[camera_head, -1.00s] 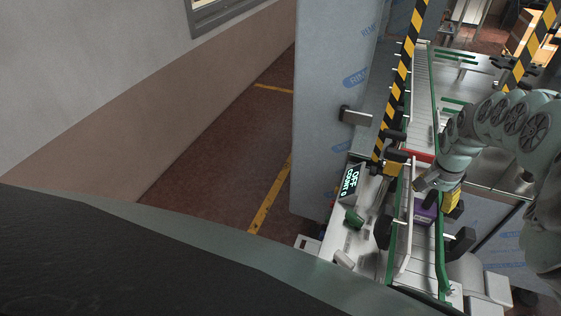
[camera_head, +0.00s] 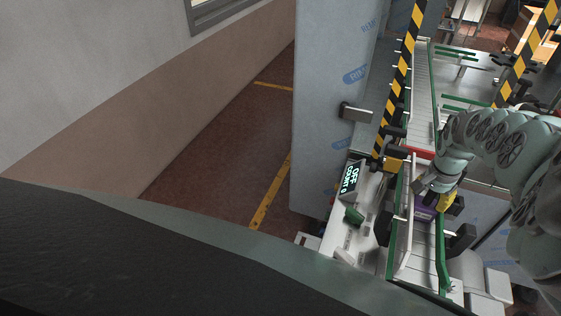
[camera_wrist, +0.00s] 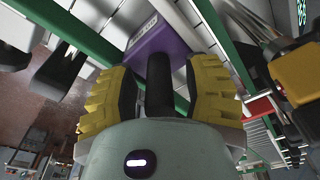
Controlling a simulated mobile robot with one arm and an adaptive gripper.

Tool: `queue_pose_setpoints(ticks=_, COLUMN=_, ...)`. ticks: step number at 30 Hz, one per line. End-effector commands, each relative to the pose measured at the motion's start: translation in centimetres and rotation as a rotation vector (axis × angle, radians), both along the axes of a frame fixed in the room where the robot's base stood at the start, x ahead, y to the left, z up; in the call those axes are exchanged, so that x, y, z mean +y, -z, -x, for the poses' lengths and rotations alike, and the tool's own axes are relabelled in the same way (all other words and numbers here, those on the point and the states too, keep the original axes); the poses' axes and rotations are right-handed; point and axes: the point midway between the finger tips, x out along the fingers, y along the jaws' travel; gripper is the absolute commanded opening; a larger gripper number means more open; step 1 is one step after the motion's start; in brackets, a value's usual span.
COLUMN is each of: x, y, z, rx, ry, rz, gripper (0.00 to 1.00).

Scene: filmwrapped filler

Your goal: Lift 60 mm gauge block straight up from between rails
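The gauge block is purple with a pale label (camera_wrist: 155,38); in the head view it (camera_head: 424,213) sits between a pale rail (camera_head: 407,240) and a green rail (camera_head: 441,262), partly covered by my gripper. A dark upright post (camera_wrist: 160,85) shows in front of the block in the wrist view; I cannot tell whether it is fixed to the block. My gripper (camera_wrist: 158,88) has its yellow, black-padded fingers spread on both sides of this post, with visible gaps. In the head view my gripper (camera_head: 438,196) is right at the block.
A display reading OFF, COUNT 0 (camera_head: 350,182) stands left of the rails. Black brackets (camera_head: 462,240) flank the rails. Yellow-black striped posts (camera_head: 400,80) rise behind, near the conveyor (camera_head: 422,90). A grey panel (camera_head: 335,120) stands at left.

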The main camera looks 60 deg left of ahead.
Motion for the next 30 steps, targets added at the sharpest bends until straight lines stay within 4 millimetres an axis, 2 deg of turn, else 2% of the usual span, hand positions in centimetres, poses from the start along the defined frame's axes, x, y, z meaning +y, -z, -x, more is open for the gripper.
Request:
queue_pose_setpoints(ticks=2, x=0.07, y=0.00, z=0.04, rx=0.000, ry=-0.002, rz=0.000, gripper=0.39)
queue_pose_setpoints(ticks=13, x=0.01, y=0.01, z=0.01, rx=0.000, ry=0.000, rz=0.000, gripper=0.01)
queue_pose_setpoints(ticks=18, x=-0.01, y=0.02, z=0.00, rx=0.000, ry=0.001, rz=0.000, gripper=0.00)
queue_pose_setpoints(ticks=19, x=-0.01, y=0.02, z=-0.01, rx=0.000, ry=0.001, rz=0.000, gripper=0.26)
queue_pose_setpoints(ticks=27, x=-0.06, y=0.03, z=-0.01, rx=0.000, ry=0.002, rz=0.000, gripper=0.00)
queue_pose_setpoints(ticks=30, x=-0.07, y=0.03, z=-0.02, rx=0.000, ry=0.002, rz=0.000, gripper=0.00)
